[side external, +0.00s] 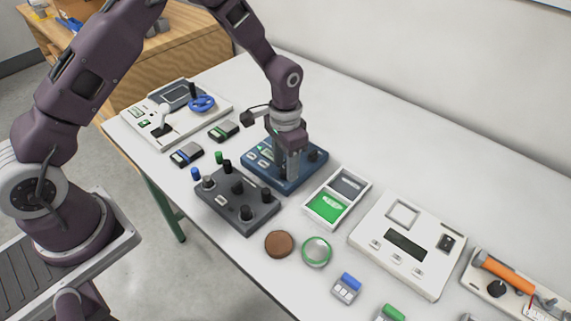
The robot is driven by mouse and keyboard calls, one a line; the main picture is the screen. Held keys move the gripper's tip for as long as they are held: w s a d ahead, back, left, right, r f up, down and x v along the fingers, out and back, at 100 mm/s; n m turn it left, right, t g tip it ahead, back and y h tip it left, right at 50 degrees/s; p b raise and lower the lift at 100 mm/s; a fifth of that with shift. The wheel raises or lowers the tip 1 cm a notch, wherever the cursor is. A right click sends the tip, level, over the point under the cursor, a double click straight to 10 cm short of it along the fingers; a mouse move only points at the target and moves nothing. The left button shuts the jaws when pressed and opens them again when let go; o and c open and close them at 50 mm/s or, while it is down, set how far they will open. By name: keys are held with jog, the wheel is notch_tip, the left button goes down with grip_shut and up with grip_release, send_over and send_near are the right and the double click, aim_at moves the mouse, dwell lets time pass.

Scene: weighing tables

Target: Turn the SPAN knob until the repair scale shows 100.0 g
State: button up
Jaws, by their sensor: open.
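My gripper (293,172) points down over the right part of a blue panel box (262,180) and is open. Its fingers hide part of the box's top. I cannot tell whether they are around a knob or touching it. A dark knob (314,155) shows on the box, to the right of the fingers. The labels are too small to read, so I cannot tell which knob is SPAN. A white device (427,276) with a dark display and a square plate could be a scale. Its display (406,243) shows no readable figure, and I cannot tell which device is the repair scale.
A dark grey box with upright knobs (259,221) stands close in front of the blue box. A green and grey tray (359,188) lies to its right. A brown disc (279,244) and a green-rimmed disc (317,252) lie nearer the front. The table's back strip is clear.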

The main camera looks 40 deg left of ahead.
aim_at(285, 170)
notch_tip(285, 170, up, 6)
jog(key=shift+r, duration=0.2)
jog(key=shift+r, duration=0.15)
jog(key=s+a+r+n+t, duration=0.1)
jog(key=s+r, duration=0.4)
jog(key=r, duration=0.4)
jog(key=s+a+r+n+t, duration=0.1)
jog(key=s+a+r+t, duration=0.1)
jog(key=s+r, duration=0.55)
jog(key=s+a+r+n+t, duration=0.1)
jog(key=s+r, duration=0.3)
jog(key=s, duration=1)
jog(key=shift+s+r+n+t, duration=0.3)
jog(key=shift+r+t, duration=0.1)
jog(key=shift+t, duration=0.4)
